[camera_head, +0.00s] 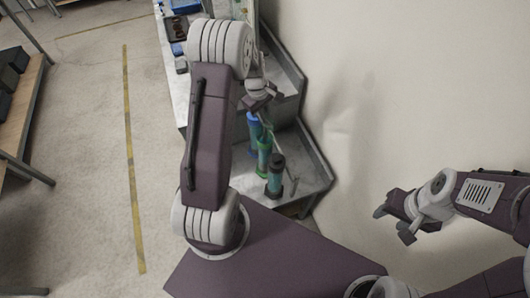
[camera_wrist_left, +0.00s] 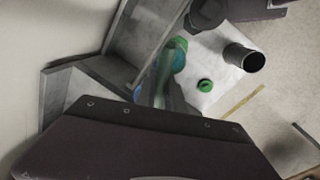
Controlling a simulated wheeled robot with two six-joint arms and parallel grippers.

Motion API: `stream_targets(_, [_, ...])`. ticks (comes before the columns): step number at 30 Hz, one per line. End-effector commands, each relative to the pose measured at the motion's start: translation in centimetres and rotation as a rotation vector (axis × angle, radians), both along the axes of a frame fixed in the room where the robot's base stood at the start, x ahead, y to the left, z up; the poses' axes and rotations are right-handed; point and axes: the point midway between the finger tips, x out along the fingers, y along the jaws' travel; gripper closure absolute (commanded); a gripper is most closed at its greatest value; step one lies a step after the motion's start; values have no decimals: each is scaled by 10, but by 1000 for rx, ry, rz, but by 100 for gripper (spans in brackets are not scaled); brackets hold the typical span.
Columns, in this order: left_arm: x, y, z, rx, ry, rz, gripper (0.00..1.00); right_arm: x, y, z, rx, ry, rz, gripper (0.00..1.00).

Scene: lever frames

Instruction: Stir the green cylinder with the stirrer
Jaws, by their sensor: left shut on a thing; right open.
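The green cylinder (camera_head: 264,155) stands on the lower light step in the head view, between a blue cylinder (camera_head: 254,131) and a dark cylinder (camera_head: 275,178). My right gripper (camera_head: 393,225) is open and empty at the right.
A grey side board (camera_head: 310,150) edges the steps next to the wall (camera_head: 400,90). Blue and dark items (camera_head: 178,27) lie on the upper surface at the back. A wooden shelf (camera_head: 22,115) stands at far left. The floor (camera_head: 85,180) between is clear.

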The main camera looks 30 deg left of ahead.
Motion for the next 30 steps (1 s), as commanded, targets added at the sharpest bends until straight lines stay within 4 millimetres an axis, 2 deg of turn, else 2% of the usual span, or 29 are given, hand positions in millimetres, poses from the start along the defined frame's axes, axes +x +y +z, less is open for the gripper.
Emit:
stream_targets(1, [0, 0, 14, 1, -1, 0, 100, 0, 0, 13, 0, 0, 0, 52])
stream_targets(9, [0, 0, 48, 1, -1, 0, 100, 0, 0, 44, 0, 0, 0, 52])
stream_targets(20, [0, 0, 49, 0, 0, 0, 100, 0, 0, 44, 0, 0, 0, 52])
stream_targets(23, [0, 0, 56, 1, -1, 0, 100, 0, 0, 51, 0, 0, 0, 52])
stream_targets(30, [0, 0, 89, 0, 0, 0, 100, 0, 0, 80, 0, 0, 0, 52])
